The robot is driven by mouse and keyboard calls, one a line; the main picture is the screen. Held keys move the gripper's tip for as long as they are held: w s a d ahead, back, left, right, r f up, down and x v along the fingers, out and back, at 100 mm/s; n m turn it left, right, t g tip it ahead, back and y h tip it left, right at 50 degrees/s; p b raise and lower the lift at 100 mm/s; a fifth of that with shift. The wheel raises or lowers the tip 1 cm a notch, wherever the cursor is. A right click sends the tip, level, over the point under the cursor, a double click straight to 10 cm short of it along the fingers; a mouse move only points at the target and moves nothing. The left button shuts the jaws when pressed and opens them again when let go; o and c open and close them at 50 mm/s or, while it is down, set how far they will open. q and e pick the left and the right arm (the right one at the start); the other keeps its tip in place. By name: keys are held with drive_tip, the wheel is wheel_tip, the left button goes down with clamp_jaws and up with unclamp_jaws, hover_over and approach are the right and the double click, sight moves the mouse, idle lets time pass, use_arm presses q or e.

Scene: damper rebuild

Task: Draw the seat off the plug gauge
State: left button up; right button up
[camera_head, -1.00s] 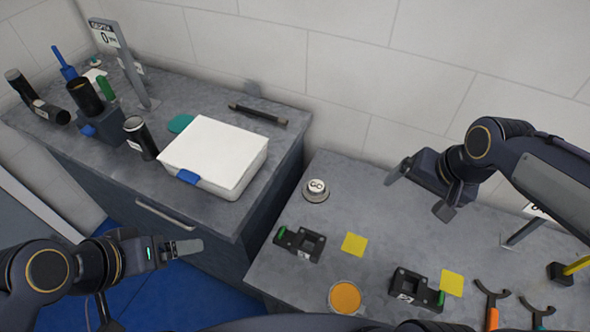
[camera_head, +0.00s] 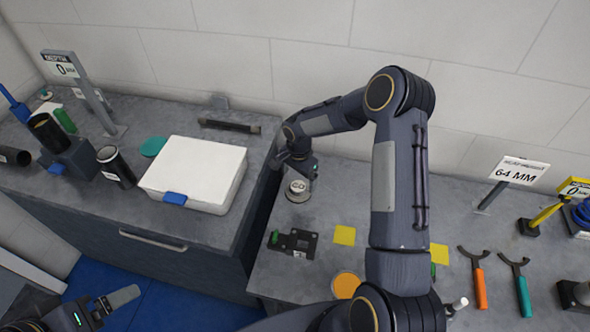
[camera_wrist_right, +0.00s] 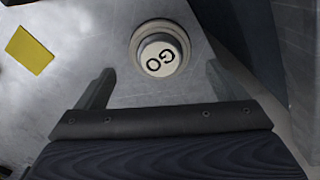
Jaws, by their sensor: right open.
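The plug gauge (camera_head: 299,186), with a white top marked GO, stands upright on the right grey counter. In the right wrist view the GO top (camera_wrist_right: 160,58) has a pale ring (camera_wrist_right: 138,36) around its base, which looks like the seat. My right gripper (camera_head: 303,168) is over the gauge at its back edge in the head view. In the wrist view its two fingers (camera_wrist_right: 159,75) are apart, one on each side below the gauge, with nothing between them. My left gripper (camera_head: 118,299) is low at the left, away from the gauge; its jaw gap is unclear.
A black fixture (camera_head: 300,241), yellow squares (camera_head: 344,235) and an orange disc (camera_head: 346,285) lie in front of the gauge. A white case (camera_head: 195,172) is on the left counter. Hook spanners (camera_head: 480,285) and a 64 MM sign (camera_head: 515,171) are at right. My right arm hides part of the counter.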

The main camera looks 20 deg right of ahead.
sight(298, 186)
drive_tip(key=shift+f+p, duration=0.45)
drive_tip(key=shift+f, duration=2.1)
drive_tip(key=c, duration=1.3)
drive_tip(key=shift+r, duration=1.55)
drive_tip(key=shift+r, duration=0.1)
drive_tip(key=shift+r+p, duration=0.3)
drive_tip(key=shift+r, duration=0.35)
drive_tip(key=shift+r, duration=0.1)
drive_tip(key=shift+r+p, duration=0.65)
drive_tip(key=shift+r, duration=1.25)
